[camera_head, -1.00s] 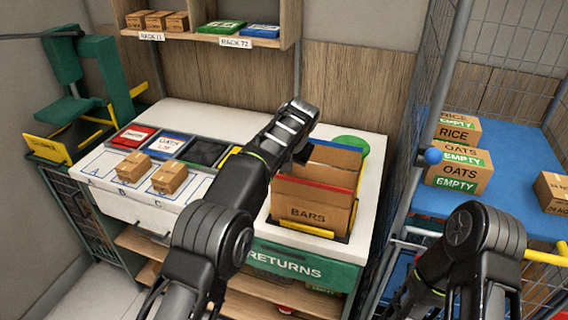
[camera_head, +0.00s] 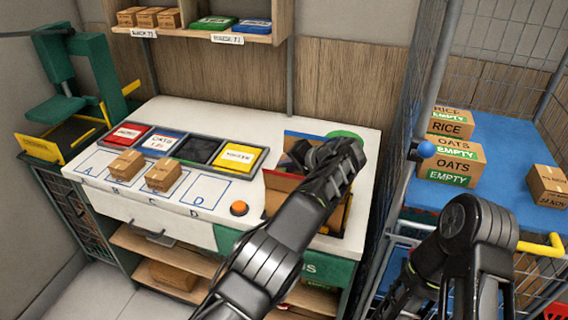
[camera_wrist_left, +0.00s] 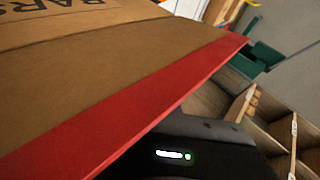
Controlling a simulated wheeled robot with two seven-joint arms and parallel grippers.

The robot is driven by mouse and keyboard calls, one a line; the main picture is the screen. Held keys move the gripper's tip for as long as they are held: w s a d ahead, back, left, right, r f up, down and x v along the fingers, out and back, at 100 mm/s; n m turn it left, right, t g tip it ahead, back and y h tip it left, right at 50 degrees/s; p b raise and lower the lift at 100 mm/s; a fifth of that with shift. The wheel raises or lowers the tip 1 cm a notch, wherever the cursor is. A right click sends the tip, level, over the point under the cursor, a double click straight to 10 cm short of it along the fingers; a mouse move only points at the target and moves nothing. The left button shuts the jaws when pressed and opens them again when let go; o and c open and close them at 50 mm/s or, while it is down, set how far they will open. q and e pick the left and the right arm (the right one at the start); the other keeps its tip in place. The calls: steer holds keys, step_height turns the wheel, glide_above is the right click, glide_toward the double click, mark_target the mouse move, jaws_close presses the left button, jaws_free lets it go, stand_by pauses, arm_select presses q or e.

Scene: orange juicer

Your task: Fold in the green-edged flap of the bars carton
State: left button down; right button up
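The bars carton (camera_head: 278,202) stands at the right end of the white counter, its right part hidden behind my left arm. I cannot make out the green-edged flap in either view. My left gripper (camera_head: 298,155) is over the carton's top, partly hidden by its own wrist. Its fingers are too unclear to tell open from shut. My right arm is at the lower right; its gripper is not in view.
A tray of coloured cards (camera_head: 238,157) lies behind. A green disc (camera_head: 346,137) lies behind the carton. A cage cart (camera_head: 408,170) with a blue shelf stands at the right.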

arm_select(q)
steer(key=shift+f, duration=0.1)
stand_by(0.4)
steer(key=c, duration=1.6)
jaws_free()
steer(key=shift+c, duration=0.2)
